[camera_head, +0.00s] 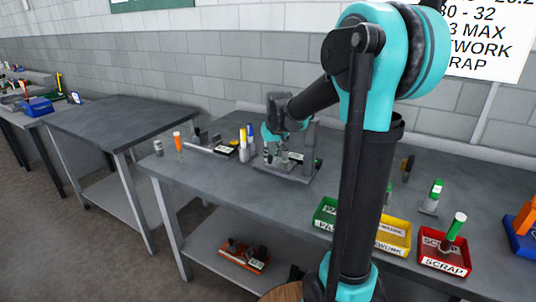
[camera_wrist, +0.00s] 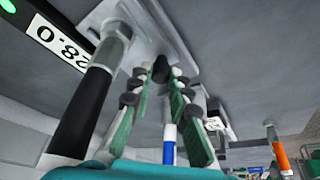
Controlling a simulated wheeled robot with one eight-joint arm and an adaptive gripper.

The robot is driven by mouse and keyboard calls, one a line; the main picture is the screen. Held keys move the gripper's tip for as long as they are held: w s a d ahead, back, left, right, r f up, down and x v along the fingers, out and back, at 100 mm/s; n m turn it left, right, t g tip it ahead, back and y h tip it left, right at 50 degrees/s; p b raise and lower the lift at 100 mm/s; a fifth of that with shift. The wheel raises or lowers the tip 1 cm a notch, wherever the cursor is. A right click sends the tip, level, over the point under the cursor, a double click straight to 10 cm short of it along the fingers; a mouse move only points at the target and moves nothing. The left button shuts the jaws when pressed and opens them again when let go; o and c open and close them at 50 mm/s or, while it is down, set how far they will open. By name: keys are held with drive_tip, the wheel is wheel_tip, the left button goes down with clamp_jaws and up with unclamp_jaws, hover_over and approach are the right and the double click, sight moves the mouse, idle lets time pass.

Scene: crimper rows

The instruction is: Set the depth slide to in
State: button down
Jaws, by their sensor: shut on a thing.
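The grey crimper stands on the bench, with its base plate (camera_head: 293,175) flat on the top and its upright (camera_head: 309,138) partly behind my arm. My gripper (camera_head: 271,148) is low at the crimper's left front. In the wrist view my gripper's two green-padded fingers (camera_wrist: 160,80) close around a small dark knob (camera_wrist: 160,68) near the crimper's pale plate. The knob looks like the depth slide's; the slide's track and position are mostly hidden. A black-handled lever (camera_wrist: 82,115) stands beside the fingers on the left. A small display (camera_wrist: 62,40) reads 28.0 beside a green light (camera_wrist: 8,5).
Green (camera_head: 326,213), yellow (camera_head: 393,237) and red (camera_head: 444,254) bins line the bench's front right. Several upright coloured tools (camera_head: 243,143) stand left of the crimper. The bench's front left is mostly clear.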

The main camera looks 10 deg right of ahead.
drive_tip(key=c, duration=1.7)
unclamp_jaws()
drive_tip(key=v, duration=1.2)
drive_tip(key=shift+d, duration=0.1)
drive_tip(key=shift+c, duration=0.3)
